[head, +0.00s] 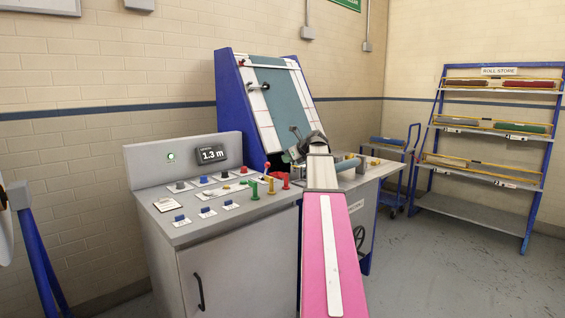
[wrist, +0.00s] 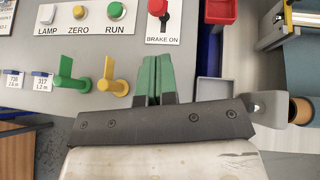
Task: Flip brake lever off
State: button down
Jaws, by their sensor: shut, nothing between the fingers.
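The brake lever (wrist: 157,8) has a red knob and stands on a white plate marked BRAKE ON, at the top of the wrist view. My gripper (wrist: 154,56) has green fingers closed together, with nothing between them. In the picture its fingertips are just below the BRAKE ON plate, apart from the red knob. In the head view my gripper (head: 292,155) is over the right end of the grey control console (head: 225,205). Small red parts show there, but I cannot tell surely which one is the lever.
A green handle (wrist: 70,75) and a yellow handle (wrist: 118,80) stand left of my fingers. A red tray (wrist: 222,12) lies to the right. The blue-framed machine (head: 226,100) rises behind the console. Open floor lies before the roll rack (head: 525,235).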

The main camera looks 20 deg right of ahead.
jog(key=x, duration=0.8)
jog(key=shift+w+a+f, duration=0.15)
jog(key=shift+w+f, duration=0.05)
jog(key=shift+f, duration=0.05)
jog(key=shift+w+r, duration=0.1)
jog(key=shift+w+a+r+g, duration=0.1)
jog(key=shift+w+r+g, duration=0.05)
jog(key=shift+g, duration=0.25)
jog(key=shift+w, duration=0.1)
jog(key=w+a+r+g+h, duration=0.2)
jog(key=w+a+g, duration=0.1)
jog(key=w+g, duration=0.3)
jog(key=shift+w+r+m+h, duration=0.15)
jog(key=shift+w+m+h, duration=0.2)
jog(key=shift+w, duration=0.95)
jog(key=shift+a, duration=0.1)
